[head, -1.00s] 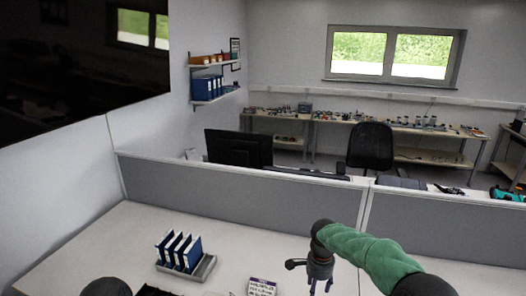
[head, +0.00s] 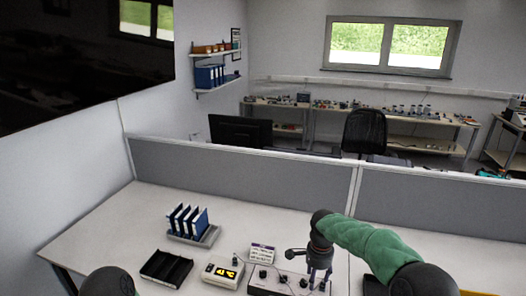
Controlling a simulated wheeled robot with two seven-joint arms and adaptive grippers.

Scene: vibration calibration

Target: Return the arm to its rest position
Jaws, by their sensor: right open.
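Left of the box are a device with a lit yellow display (head: 222,272), a black tray (head: 167,268) and a rack of blue binders (head: 189,228). A small labelled block (head: 262,253) stands behind it. A grey partition (head: 240,180) closes the desk's back.

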